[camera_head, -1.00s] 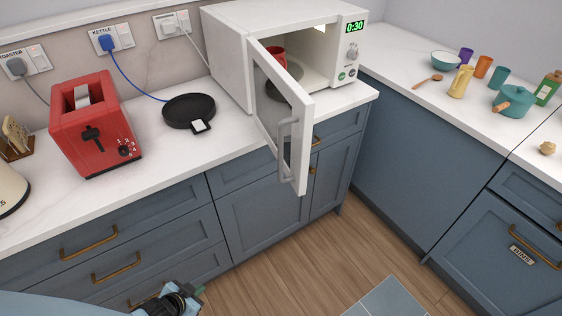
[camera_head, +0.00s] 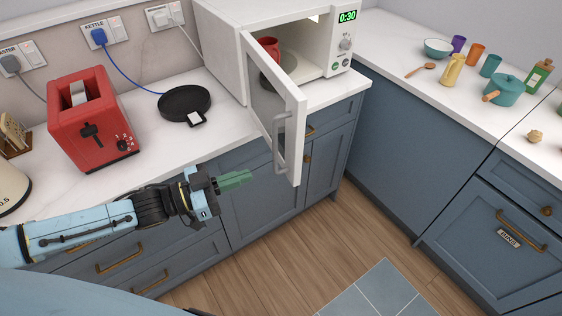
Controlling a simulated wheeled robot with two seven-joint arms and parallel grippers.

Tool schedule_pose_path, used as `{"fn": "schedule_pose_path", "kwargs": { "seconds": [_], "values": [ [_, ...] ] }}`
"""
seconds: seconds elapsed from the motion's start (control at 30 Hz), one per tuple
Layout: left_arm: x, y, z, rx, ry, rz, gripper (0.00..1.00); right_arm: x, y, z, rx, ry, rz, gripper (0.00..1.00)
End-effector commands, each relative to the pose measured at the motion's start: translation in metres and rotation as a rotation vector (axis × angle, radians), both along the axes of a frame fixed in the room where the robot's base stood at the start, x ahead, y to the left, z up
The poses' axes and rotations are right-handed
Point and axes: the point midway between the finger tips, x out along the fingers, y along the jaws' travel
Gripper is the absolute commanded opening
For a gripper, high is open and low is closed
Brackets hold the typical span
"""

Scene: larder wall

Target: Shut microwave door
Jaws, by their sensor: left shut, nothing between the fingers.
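The white microwave (camera_head: 222,45) stands on the counter at the top middle. Its door (camera_head: 256,85) is open and swung out towards me, past the counter's front edge. The door's grey handle (camera_head: 279,140) is on its outer left-hand side. A red mug (camera_head: 269,47) is inside the microwave, partly hidden by the door. My left gripper (camera_head: 248,178), with green fingers, is shut and empty. It is left of the door's lower free end and apart from it, in front of the drawers. My right gripper is not in view.
A teal pot (camera_head: 508,90), cups and a bowl are on the right counter. The wooden floor (camera_head: 285,255) is clear.

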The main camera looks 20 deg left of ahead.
Motion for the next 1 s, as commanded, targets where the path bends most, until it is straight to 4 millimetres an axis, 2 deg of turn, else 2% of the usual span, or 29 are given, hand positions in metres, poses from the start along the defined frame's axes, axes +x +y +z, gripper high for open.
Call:
{"fn": "schedule_pose_path", "kwargs": {
  "seconds": [0.3,0.5,0.7,1.0],
  "values": [
    [0.042,-0.046,0.002,-0.001,-0.005,0.0,0.0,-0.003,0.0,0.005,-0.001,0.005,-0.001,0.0],
    [0.061,-0.067,0.001,0.001,-0.002,0.001,0.0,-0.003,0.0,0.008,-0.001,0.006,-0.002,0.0],
    [0.068,-0.074,0.0,0.002,-0.001,0.001,0.0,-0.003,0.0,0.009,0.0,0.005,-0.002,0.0],
    [0.068,-0.075,0.0,0.002,-0.001,0.001,0.0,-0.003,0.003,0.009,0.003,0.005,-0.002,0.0]
  ]
}}
